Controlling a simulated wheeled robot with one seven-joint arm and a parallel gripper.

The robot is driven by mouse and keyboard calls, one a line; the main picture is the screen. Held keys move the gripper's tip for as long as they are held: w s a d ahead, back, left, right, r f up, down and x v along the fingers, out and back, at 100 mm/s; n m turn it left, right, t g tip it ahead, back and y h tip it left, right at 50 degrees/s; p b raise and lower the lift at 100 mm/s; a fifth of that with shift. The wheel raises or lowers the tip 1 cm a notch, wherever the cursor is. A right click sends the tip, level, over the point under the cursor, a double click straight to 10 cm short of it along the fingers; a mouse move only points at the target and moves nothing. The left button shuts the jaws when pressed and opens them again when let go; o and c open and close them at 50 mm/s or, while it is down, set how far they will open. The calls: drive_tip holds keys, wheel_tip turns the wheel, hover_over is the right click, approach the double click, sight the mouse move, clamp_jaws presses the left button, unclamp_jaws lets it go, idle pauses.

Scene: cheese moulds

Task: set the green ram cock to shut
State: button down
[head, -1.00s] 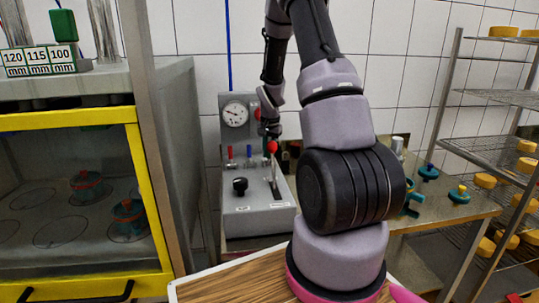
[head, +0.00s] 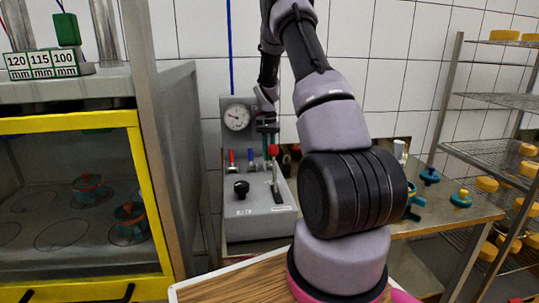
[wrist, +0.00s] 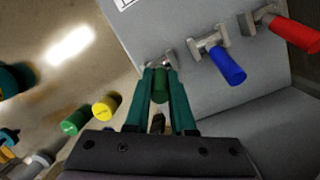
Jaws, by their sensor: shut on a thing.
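The green ram cock (wrist: 160,85) is in the wrist view, its green handle between the two teal fingers of my gripper (wrist: 160,78). The fingers are shut on it. Its metal body shows partly just beyond the fingertips, against the grey press box (wrist: 190,25). In the head view my gripper (head: 267,128) is above the right part of the press box (head: 258,222), and the green cock cannot be made out there. How far the cock is turned is hard to tell.
A blue cock (wrist: 228,65) and a red cock (wrist: 295,35) sit beside the green one. In the head view a red-knobbed lever (head: 274,175) stands close below my gripper. A gauge (head: 236,117) is at the back. Moulds (head: 460,199) stand on the right bench.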

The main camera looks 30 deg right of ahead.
drive_tip(key=c, duration=0.8)
unclamp_jaws()
drive_tip(key=shift+o, duration=0.2)
wheel_tip(320, 180, up, 11)
drive_tip(key=w, duration=0.2)
drive_tip(key=shift+d+f, duration=0.15)
drive_tip(key=shift+d, duration=0.05)
